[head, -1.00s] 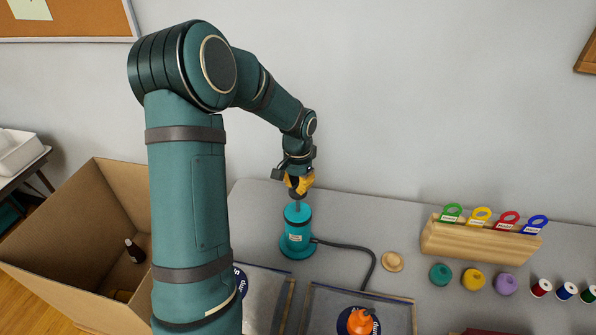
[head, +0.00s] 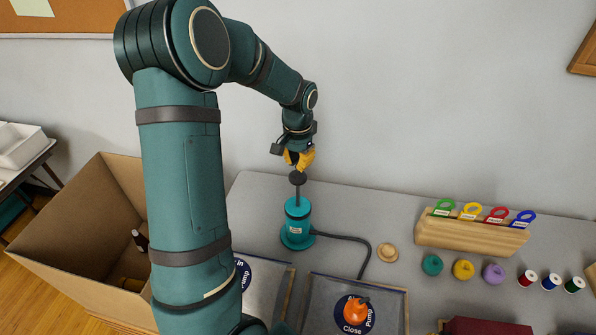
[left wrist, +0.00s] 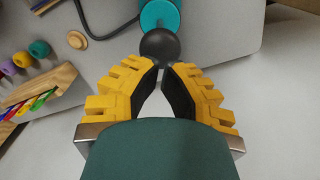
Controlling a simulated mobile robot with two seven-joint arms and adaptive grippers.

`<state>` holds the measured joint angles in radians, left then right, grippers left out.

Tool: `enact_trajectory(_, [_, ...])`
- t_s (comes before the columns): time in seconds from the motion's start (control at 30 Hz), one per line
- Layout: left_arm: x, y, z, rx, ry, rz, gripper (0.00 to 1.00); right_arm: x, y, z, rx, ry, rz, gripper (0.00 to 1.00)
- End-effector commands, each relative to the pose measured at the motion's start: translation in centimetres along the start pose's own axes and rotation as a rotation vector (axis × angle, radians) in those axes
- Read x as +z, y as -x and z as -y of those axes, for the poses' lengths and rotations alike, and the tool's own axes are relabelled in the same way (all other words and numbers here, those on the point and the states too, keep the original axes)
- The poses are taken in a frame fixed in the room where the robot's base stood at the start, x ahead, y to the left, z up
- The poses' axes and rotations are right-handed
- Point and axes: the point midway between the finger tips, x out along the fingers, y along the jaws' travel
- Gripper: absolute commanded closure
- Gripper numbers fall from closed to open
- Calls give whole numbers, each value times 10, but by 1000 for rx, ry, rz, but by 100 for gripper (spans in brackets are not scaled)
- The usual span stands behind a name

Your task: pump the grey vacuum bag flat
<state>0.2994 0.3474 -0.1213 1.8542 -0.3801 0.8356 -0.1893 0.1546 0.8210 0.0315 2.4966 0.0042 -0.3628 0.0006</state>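The teal pump (head: 297,228) stands upright on the grey table, with its dark round knob (head: 297,178) raised on a thin rod. In the left wrist view, both fingertips meet the knob (left wrist: 160,47) above the teal pump body (left wrist: 160,14). A grey bag (head: 326,291) lies at the front, with an orange cap (head: 356,309) on its round label; its lower part is cut off. My right gripper is out of view.
A second bag (head: 262,288) lies left of it, partly hidden by my arm. A black hose (head: 350,238) runs from the pump towards the bag. A wooden rack (head: 470,236), coloured pieces and spools stand right. An open cardboard box (head: 75,225) stands left.

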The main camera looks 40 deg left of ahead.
Motion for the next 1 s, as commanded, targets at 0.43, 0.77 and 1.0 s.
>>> enact_trajectory(0.43, [0, 20, 0, -1, 0, -2, 100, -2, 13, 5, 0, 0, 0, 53])
enact_trajectory(0.77, [0, 48, 0, -1, 0, -2, 100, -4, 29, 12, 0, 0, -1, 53])
enact_trajectory(1.0, [0, 60, 0, 0, 0, -1, 100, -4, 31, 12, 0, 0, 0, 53])
